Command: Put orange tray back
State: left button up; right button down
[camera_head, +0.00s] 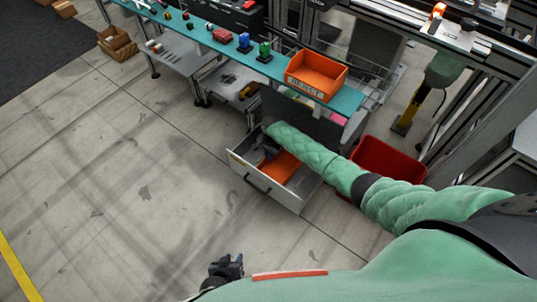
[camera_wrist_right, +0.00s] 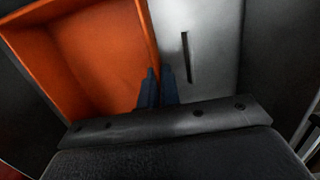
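An orange tray (camera_head: 283,165) lies inside the open drawer (camera_head: 308,191), partly hidden by my right arm. My right gripper (camera_head: 264,150) reaches down into the drawer at the tray's edge. In the right wrist view the tray (camera_wrist_right: 95,50) fills the left side. The fingers of the right gripper (camera_wrist_right: 158,88) are close together, one on each side of the tray's side wall. My left gripper (camera_head: 228,265) is low in the head view, over the floor and away from the drawer. Its fingers are too small and dark to read.
Another orange bin (camera_head: 316,72) with a "REJECT" label stands on the green bench (camera_head: 215,50) above the drawer. A red bin (camera_head: 388,160) stands right of the drawer, behind my right arm. Cardboard boxes (camera_head: 117,42) are far left. The floor left of the drawer is clear.

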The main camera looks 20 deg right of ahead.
jog(key=c, duration=1.6)
grip_release()
notch_tip(320, 180, up, 12)
jog(key=d+p, duration=0.1)
jog(key=p, duration=0.1)
jog(key=s+a+r+n+t+y, duration=0.2)
jog(key=s+a+r+n+t, duration=0.15)
jog(key=s+a, duration=0.55)
jog(key=s+a+r+n+t+y, duration=0.25)
jog(key=s+a+n, duration=0.25)
jog(key=s+a, duration=0.3)
jog(key=s+d+f+n, duration=0.1)
jog(key=s+f, duration=0.3)
jog(key=s, duration=0.4)
jog(key=s+d+f+n+t+h, duration=0.1)
jog(key=s+f, duration=0.4)
jog(key=s, duration=0.3)
jog(key=s+d+f+n+t, duration=0.1)
jog(key=s+f, duration=0.3)
jog(key=s, duration=0.4)
jog(key=shift+s+d+f+n+h, duration=0.25)
jog(key=shift+s+f+n+h, duration=0.15)
jog(key=shift+n, duration=0.15)
